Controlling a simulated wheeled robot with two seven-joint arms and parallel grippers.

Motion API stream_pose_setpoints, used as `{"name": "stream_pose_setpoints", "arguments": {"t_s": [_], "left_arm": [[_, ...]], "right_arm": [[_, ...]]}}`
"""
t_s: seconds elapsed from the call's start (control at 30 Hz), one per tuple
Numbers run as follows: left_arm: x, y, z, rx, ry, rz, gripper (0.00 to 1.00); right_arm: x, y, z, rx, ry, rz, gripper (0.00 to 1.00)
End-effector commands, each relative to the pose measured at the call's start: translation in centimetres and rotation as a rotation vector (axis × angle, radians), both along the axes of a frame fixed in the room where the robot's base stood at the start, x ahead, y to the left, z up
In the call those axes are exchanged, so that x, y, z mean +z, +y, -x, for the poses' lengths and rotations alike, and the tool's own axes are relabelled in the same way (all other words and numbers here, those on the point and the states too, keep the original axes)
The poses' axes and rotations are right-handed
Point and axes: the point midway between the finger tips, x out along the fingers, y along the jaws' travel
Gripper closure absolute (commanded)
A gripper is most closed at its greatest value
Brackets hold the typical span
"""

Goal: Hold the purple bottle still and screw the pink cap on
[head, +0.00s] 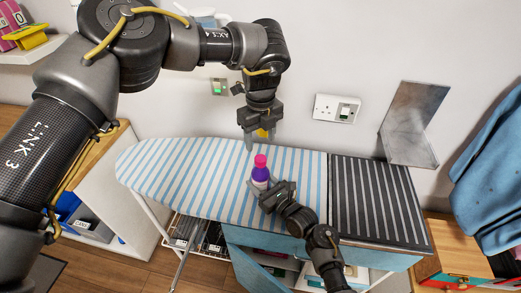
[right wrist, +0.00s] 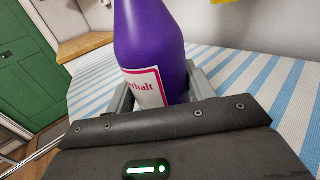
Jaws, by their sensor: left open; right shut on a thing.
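The purple bottle (head: 260,174) stands upright on the striped ironing board (head: 200,177). In the right wrist view the bottle (right wrist: 150,40) fills the upper middle, with a white and pink label; its top is out of frame. The pink cap (head: 260,160) sits at the top of the bottle in the head view; I cannot tell whether it is threaded on or only resting. My right gripper (head: 264,186) is shut on the bottle's lower body, one finger on each side. My left gripper (head: 259,142) is open and empty, pointing down just above the cap and apart from it.
A dark ribbed mat (head: 375,200) lies to the right of the board. A metal bracket (head: 413,122) and a white socket (head: 336,109) are on the wall behind. Blue cloth (head: 490,175) hangs at far right. The board's left half is clear.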

Motion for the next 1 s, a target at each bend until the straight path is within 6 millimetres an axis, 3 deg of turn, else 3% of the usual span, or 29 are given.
{"name": "stream_pose_setpoints", "arguments": {"t_s": [0.23,0.77,1.0], "left_arm": [[3.6,0.0,0.0,0.000,-0.002,0.000,0.44],[4.7,-0.1,0.0,-0.001,-0.001,0.001,0.44],[7.9,-0.1,0.0,0.000,-0.003,0.001,0.44]], "right_arm": [[0.0,0.0,0.0,0.000,0.001,0.001,1.00],[0.0,0.0,0.0,0.000,0.001,0.001,1.00],[0.0,0.0,0.0,0.000,0.001,0.000,1.00]]}}
